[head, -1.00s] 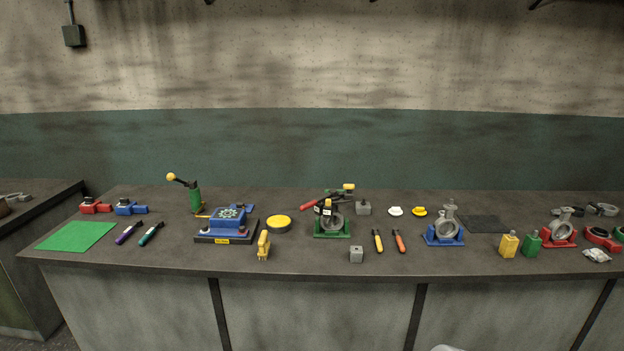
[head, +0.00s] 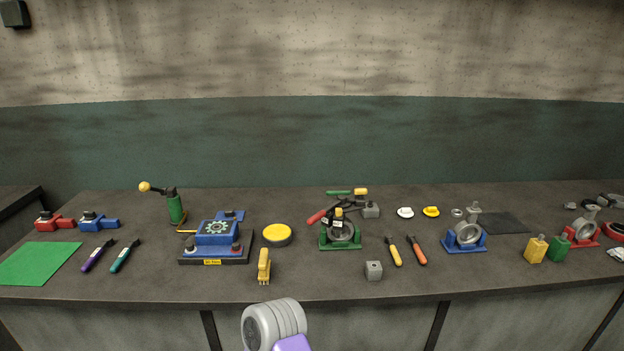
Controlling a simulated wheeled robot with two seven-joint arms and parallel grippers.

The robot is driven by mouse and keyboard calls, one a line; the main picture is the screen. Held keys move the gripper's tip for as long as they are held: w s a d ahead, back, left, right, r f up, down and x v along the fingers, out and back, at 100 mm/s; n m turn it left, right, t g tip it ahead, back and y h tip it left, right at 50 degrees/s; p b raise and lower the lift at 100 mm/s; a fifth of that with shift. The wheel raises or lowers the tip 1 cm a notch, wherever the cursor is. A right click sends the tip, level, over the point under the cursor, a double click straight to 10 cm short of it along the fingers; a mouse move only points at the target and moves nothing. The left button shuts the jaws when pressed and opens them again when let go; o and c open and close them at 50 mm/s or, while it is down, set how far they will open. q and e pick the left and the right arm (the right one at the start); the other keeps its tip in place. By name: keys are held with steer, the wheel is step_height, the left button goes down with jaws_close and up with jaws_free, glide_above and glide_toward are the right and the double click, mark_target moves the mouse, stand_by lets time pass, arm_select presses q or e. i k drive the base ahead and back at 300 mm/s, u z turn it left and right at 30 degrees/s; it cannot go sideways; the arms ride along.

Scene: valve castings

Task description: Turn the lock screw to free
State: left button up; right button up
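No part can be made out for certain as the lock screw at this size. A blue fixture (head: 217,238) with a dark toothed disc on top sits on a black base with a yellow label, left of centre on the bench. Small knobs stand at its front corners and a thin yellow handle (head: 187,232) sticks out at its left. A green fixture (head: 340,240) holds a grey valve casting, with red-handled and green-handled parts above it. A blue stand (head: 465,243) holds another grey casting (head: 468,232). Neither of my grippers shows.
The dark bench (head: 330,285) has free room along its front edge. A yellow brush-like tool (head: 264,266), a grey block (head: 373,270), two screwdriver-like tools and a yellow round pad (head: 277,234) lie near the fixtures. A green press (head: 175,207) stands behind. A grey and purple arm part of mine shows at the bottom.

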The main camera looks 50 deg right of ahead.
mark_target(360, 192)
steer(key=z, duration=0.25)
steer(key=i, duration=0.8)
steer(key=z, duration=0.65)
